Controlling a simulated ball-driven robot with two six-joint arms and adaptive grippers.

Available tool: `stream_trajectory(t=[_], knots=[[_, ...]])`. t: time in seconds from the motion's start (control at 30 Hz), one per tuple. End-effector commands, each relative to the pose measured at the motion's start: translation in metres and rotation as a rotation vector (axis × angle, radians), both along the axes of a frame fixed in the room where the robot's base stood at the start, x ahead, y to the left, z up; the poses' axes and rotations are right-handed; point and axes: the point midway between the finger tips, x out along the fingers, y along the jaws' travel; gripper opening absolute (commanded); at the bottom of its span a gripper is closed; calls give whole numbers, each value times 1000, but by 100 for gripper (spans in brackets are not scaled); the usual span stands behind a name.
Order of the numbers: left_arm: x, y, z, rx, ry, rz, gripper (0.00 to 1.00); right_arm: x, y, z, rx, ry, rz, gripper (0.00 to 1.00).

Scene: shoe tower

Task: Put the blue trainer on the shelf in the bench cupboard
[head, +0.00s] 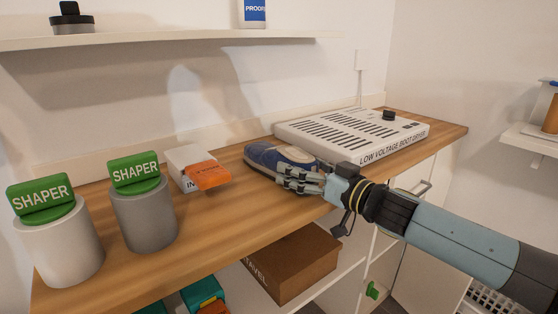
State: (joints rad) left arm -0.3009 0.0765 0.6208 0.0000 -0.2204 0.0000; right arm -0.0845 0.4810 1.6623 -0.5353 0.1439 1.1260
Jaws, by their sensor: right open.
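The blue trainer (264,156) lies on the wooden bench top (225,213), in front of the white boot dryer. My right gripper (286,178) reaches in from the right, its fingers open at the near side of the trainer. The fingers overlap the trainer in view and hide part of it; I cannot tell whether they touch. Below the bench top is an open cupboard with a white shelf (318,284). My left gripper is not in view.
The boot dryer (350,128) stands behind the trainer. A white box with an orange flap (207,176) and two shaper canisters (145,215) (60,245) stand to the left. A brown box (293,265) occupies the cupboard shelf. A wall shelf (170,39) hangs above.

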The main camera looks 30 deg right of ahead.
Motion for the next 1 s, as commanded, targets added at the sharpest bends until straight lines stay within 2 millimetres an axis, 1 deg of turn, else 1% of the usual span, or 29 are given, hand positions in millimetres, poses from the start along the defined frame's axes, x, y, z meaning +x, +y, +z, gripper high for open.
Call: stream_trajectory(t=[0.07,0.33,0.37,0.9,0.93,0.97,1.0], knots=[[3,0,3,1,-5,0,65,3,1,1,0,2,0,91],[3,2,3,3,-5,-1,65,4,1,-2,-1,4,1,91],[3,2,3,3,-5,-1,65,4,1,-2,-1,4,2,90],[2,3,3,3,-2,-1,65,4,1,-2,0,5,2,20],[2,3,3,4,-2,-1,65,4,2,-1,0,3,2,17],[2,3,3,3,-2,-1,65,4,2,-1,0,3,2,12],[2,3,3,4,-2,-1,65,4,2,-1,0,3,2,11]])
